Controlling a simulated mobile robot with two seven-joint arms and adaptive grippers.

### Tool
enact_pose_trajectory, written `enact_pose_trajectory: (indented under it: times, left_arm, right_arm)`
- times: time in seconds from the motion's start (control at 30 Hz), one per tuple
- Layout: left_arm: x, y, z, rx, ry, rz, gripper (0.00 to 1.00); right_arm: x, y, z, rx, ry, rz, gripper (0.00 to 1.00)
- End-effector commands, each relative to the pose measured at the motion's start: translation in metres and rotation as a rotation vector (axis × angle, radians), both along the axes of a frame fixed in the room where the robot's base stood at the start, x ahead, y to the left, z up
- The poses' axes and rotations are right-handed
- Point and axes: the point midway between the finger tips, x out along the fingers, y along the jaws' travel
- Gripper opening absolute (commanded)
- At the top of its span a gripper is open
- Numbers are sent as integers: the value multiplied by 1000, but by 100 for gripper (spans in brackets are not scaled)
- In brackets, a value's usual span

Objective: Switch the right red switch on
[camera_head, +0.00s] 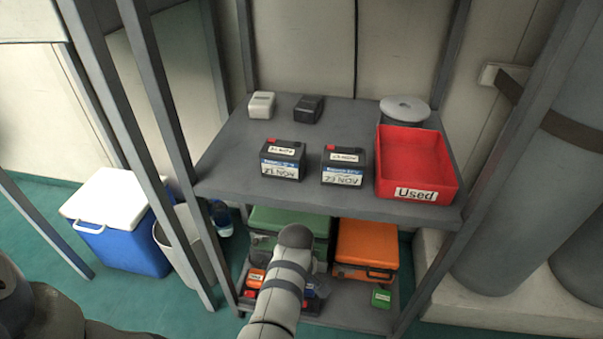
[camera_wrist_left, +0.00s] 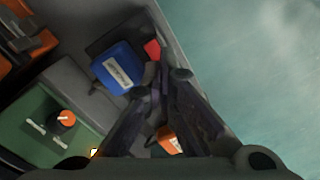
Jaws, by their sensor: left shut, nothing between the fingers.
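I cannot make out a red switch for certain in either view. Small red parts show on the two black batteries, the left battery (camera_head: 283,160) and the right battery (camera_head: 344,166), on the upper shelf. In the wrist view, a small red piece (camera_wrist_left: 152,49) lies beside a blue box (camera_wrist_left: 118,68) with a white label, just past the fingertips. My left gripper (camera_wrist_left: 170,75) is shut and empty, pointing at the shelf edge; I cannot tell whether it touches anything. In the head view my arm hides it. My right gripper is not in view.
The upper grey shelf (camera_head: 237,172) holds a red tray (camera_head: 447,178) labelled Used. Below are a green case (camera_head: 290,219) and an orange case (camera_head: 366,243). Grey posts flank the shelves. A blue cooler (camera_head: 124,247) stands at left. Green floor (camera_wrist_left: 250,60) lies open beyond the shelf edge.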

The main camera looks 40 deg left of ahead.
Motion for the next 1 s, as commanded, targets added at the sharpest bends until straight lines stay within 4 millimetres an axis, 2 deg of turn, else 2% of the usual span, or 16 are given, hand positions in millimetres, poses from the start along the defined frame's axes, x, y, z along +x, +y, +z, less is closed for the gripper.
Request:
enact_pose_trajectory:
  times: [1.0]
  left_arm:
    - [0, 0, -13, 0, 0, 0, 0]
  right_arm:
    - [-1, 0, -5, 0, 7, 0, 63]
